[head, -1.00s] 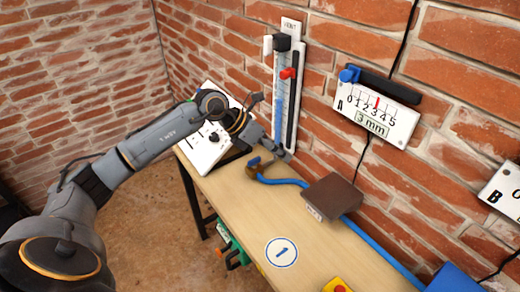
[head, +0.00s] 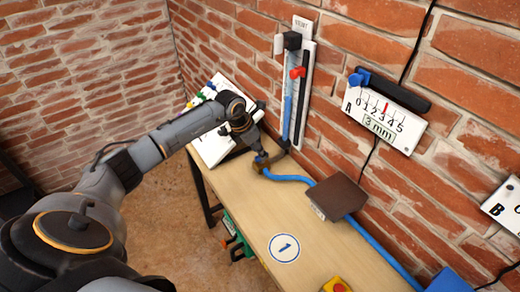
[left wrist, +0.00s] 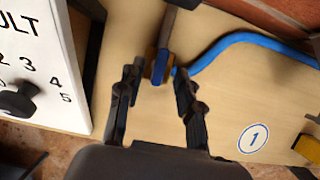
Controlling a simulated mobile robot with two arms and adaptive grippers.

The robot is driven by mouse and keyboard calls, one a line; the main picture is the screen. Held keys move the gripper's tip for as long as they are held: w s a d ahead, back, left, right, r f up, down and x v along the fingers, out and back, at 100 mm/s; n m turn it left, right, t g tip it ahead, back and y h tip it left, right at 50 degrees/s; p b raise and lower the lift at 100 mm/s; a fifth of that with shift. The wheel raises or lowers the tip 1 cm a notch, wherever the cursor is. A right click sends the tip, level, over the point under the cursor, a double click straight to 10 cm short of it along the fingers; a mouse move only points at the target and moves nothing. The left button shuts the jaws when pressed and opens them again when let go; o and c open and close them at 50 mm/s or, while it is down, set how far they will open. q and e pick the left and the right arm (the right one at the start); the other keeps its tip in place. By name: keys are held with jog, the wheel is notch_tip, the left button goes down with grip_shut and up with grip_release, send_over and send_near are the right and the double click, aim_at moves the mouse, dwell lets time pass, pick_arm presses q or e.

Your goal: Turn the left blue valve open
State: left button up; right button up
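The left blue valve has a small blue handle on a brass-coloured body (head: 263,162), at the end of the blue hose on the table, below the gauge. In the left wrist view the blue handle (left wrist: 159,66) lies just beyond my fingertips, in line with the gap between them. My left gripper (head: 256,149) is right above the valve and partly hides it. In the left wrist view my left gripper (left wrist: 158,85) is open, with its two dark fingers apart and nothing clearly held. My right gripper is in neither view.
The blue hose (head: 290,179) runs along the table (head: 240,195) past a brown block (head: 337,196). A white tilted panel with knobs (left wrist: 45,60) stands left of the valve. The upright gauge (head: 297,85) and plate A (head: 385,115) are on the brick wall.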

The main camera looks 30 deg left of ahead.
pick_arm(q)
jog(key=shift+x, duration=1)
grip_shut()
